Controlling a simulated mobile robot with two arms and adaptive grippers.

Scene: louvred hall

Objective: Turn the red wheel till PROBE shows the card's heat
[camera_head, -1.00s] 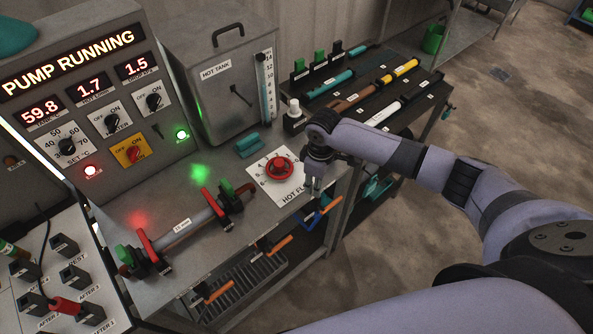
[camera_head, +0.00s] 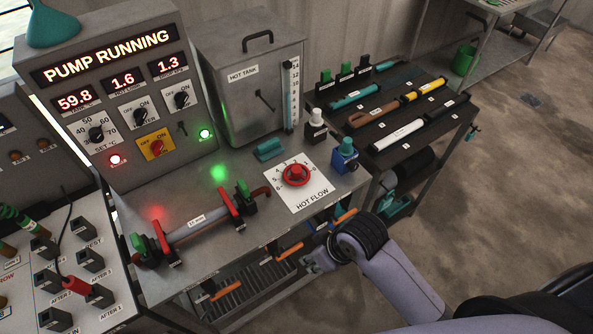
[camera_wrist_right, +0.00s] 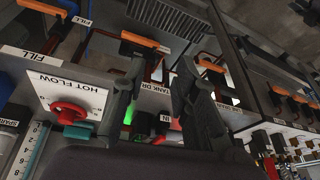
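The red wheel (camera_head: 296,174) sits on a white HOT FLOW plate (camera_head: 312,201) on the bench; it also shows at the left of the right wrist view (camera_wrist_right: 67,114). My right gripper (camera_head: 316,263) is below and to the right of the wheel, apart from it, by the bench's front edge. In the wrist view its two fingers (camera_wrist_right: 155,95) stand apart with nothing between them. The lit readouts show 59.8 (camera_head: 75,102), 1.6 (camera_head: 122,81) and 1.3 (camera_head: 167,66). I make out no PROBE reading and no card. My left gripper is not in view.
A blue fitting with a teal knob (camera_head: 345,156) stands right of the wheel. A teal block (camera_head: 269,149) and the hot tank (camera_head: 250,95) are behind it. A pipe section (camera_head: 197,225) lies left. Orange-handled valves (camera_head: 289,252) stick out below the front edge. A red plug (camera_head: 76,284) is in the socket panel.

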